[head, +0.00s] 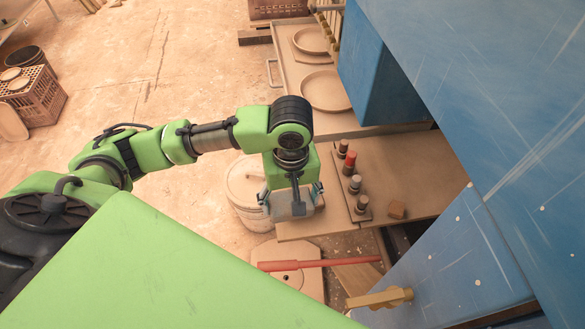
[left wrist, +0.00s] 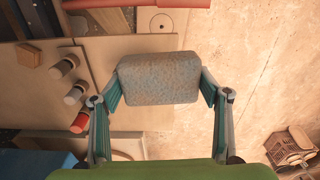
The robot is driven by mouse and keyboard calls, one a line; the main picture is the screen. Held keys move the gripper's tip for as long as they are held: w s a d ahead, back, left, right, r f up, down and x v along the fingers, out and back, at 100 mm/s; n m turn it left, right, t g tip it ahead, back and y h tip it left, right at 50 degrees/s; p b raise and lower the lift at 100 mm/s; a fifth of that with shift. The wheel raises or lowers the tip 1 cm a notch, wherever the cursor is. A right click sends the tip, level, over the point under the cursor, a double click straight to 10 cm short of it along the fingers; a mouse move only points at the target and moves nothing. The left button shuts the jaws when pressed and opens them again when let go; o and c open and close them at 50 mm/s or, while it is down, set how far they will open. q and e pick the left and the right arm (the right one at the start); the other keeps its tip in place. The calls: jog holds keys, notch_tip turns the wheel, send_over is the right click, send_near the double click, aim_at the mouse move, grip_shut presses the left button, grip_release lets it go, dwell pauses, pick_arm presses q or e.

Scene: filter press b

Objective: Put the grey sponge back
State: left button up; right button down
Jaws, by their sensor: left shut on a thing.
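The grey sponge (left wrist: 158,78) is a speckled block held between the two fingers of my left gripper (left wrist: 160,92) in the left wrist view. In the head view my left gripper (head: 291,204) points down at the left edge of a tan board (head: 305,228), with the grey sponge (head: 282,211) partly hidden between its fingers. I cannot tell whether the sponge touches the board. In the left wrist view the sponge overlaps the board's edge, with bare floor to its right. My right gripper is not in view.
Several capped cylinders, one with a red top (head: 350,160), stand on a strip right of my gripper. A small brown block (head: 397,209) lies beside them. A red bar (head: 320,264) and a brass handle (head: 380,298) are nearer. A bucket (head: 243,187) stands left; blue panels (head: 470,100) rise right.

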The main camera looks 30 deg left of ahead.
pick_arm(q)
jog(key=w+r+n+b, duration=0.2)
jog(key=w+n+b, duration=0.4)
jog(key=n, duration=0.7)
jog(key=w+a+f, duration=0.2)
jog(key=w, duration=0.1)
jog(key=w+a+f, duration=0.5)
jog(key=w+f, duration=0.1)
jog(key=w, duration=0.1)
jog(key=shift+a+p, duration=0.35)
jog(key=shift+a, duration=0.05)
jog(key=shift+w+a+f, duration=0.3)
jog(key=shift+w+f, duration=0.1)
jog(key=shift+f, duration=1.75)
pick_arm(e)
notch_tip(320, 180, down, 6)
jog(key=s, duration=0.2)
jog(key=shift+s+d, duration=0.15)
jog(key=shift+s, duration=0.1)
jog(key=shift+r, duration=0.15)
pick_arm(q)
jog(key=o, duration=0.9)
jog(key=shift+f, duration=0.1)
jog(key=shift+o, duration=0.2)
